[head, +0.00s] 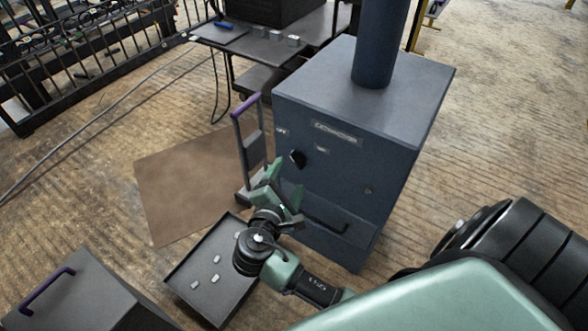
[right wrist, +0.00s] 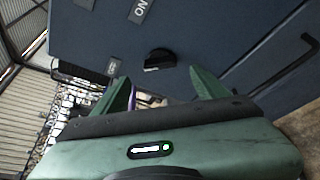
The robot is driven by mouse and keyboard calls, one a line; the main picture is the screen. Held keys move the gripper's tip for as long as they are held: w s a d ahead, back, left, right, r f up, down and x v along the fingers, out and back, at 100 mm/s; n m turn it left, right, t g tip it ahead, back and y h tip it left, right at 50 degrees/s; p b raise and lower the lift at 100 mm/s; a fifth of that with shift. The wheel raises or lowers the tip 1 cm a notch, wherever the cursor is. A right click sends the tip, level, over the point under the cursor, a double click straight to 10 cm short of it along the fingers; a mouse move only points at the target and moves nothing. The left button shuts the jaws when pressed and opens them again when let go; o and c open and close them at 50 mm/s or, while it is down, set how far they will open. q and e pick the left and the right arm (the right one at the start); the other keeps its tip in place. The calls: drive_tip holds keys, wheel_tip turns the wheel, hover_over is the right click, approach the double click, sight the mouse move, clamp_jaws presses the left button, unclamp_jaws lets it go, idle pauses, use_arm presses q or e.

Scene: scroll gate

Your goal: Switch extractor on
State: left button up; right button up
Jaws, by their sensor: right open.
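The extractor (head: 350,130) is a dark blue-grey cabinet with a pipe on top and a name label on its front. A black knob (head: 297,158) sits on its front between two small labels. In the right wrist view the knob (right wrist: 160,60) is ahead of the fingertips, with an ON label (right wrist: 141,10) above it and another small label (right wrist: 113,67) to its left. My right gripper (head: 283,182) is open and empty, just below the knob in the head view and apart from it; its green fingers show in the right wrist view (right wrist: 160,80). My left gripper is out of view.
A purple-handled upright frame (head: 249,135) stands close left of the cabinet. A drawer handle (head: 327,222) juts out below the knob. A tray (head: 232,290) with several small pale pieces lies below my gripper. A dark box (head: 85,295) is at the lower left.

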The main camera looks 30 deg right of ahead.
sight(295, 163)
drive_tip(key=b+x, duration=0.1)
drive_tip(key=x, duration=0.5)
drive_tip(key=c, duration=1.4)
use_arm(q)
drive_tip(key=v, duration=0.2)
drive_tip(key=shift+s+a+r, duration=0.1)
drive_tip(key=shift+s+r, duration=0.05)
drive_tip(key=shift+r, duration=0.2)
use_arm(e)
drive_tip(key=shift+f, duration=0.1)
